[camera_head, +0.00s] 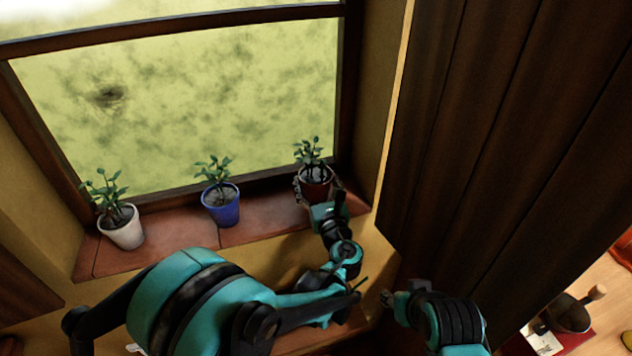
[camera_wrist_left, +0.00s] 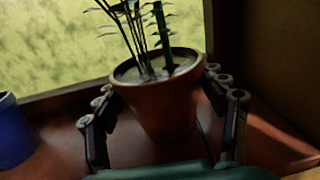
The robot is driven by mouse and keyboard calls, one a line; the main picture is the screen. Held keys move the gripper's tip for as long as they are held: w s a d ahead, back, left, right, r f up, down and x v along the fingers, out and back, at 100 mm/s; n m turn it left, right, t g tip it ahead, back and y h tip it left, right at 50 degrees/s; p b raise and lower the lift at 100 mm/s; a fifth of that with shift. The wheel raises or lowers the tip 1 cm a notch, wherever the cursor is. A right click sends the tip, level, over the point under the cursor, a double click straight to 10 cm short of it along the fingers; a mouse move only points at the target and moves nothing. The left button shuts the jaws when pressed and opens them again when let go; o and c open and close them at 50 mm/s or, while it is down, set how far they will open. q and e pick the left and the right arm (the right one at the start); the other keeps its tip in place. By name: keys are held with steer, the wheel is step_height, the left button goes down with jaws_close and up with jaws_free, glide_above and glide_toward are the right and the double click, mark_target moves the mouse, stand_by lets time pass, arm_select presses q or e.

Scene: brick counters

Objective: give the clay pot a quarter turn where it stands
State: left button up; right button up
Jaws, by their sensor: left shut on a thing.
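The clay pot (camera_head: 315,176), reddish brown with a leafy plant, stands upright at the right end of the brick window sill (camera_head: 262,224). My left gripper (camera_head: 318,193) is shut on the clay pot. In the left wrist view the pot (camera_wrist_left: 158,108) sits between the two fingers, one on each side; its base is partly hidden by the gripper. My right gripper (camera_head: 388,299) is low in the head view, away from the sill and the pot. Its fingers are too small to tell open from shut.
A blue pot (camera_head: 222,210) with a plant stands left of the clay pot, with bare sill between. A white pot (camera_head: 124,232) stands at the far left. The window frame (camera_head: 240,183) is close behind. A dark wooden panel (camera_head: 480,110) rises at the right.

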arm_select(q)
steer(key=o, duration=1.9)
steer(key=shift+s, duration=0.1)
